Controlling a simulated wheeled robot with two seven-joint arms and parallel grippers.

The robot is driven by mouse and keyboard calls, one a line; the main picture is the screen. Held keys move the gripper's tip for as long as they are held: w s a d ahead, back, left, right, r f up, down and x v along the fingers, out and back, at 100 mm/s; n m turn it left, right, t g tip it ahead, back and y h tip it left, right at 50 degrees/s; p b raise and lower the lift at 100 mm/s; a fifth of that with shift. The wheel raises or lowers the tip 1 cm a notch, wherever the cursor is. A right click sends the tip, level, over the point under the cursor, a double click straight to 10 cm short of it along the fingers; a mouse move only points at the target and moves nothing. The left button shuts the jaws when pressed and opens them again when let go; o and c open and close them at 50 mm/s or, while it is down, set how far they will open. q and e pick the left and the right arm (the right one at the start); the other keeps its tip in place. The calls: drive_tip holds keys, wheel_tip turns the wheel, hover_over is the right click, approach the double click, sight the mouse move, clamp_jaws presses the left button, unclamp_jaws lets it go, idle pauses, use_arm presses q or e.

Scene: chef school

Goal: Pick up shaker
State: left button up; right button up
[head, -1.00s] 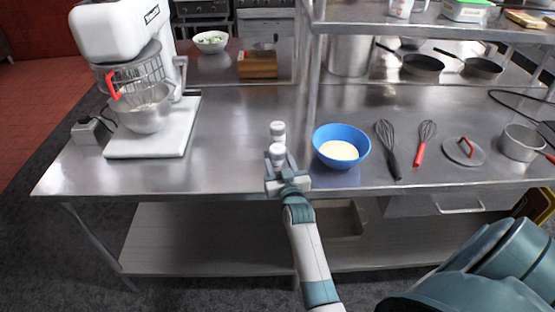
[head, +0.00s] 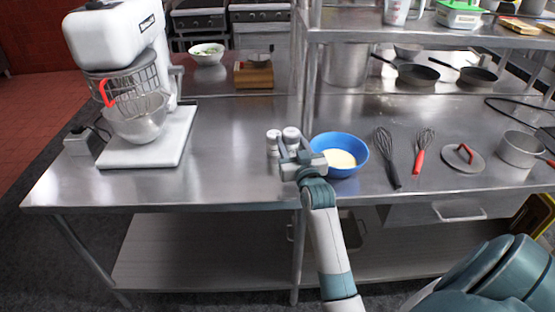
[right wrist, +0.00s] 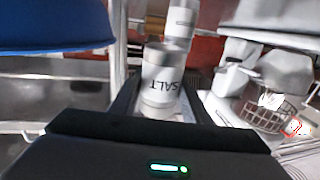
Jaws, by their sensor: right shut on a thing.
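A white and grey shaker marked SALT (right wrist: 160,82) sits upside down in the right wrist view, between the fingers of my right gripper (right wrist: 158,100). In the head view my right gripper (head: 293,153) is shut on this salt shaker (head: 291,135) near the front of the steel table; the fingers hide part of it. I cannot tell its height above the table. A second, similar shaker (head: 273,138) stands just left of it, and also shows in the right wrist view (right wrist: 181,22). My left gripper is not in view.
A blue bowl (head: 325,139) with pale contents is close to the right of my gripper. Whisks (head: 386,160), a lid (head: 462,158) and pans lie farther right. A stand mixer (head: 125,80) stands left. The table (head: 222,150) between mixer and shakers is clear.

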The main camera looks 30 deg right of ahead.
drive_tip(key=d+r+b, duration=0.1)
drive_tip(key=d+r, duration=0.2)
drive_tip(key=d, duration=0.3)
drive_tip(key=shift+s+r, duration=0.35)
drive_tip(key=shift+s, duration=0.05)
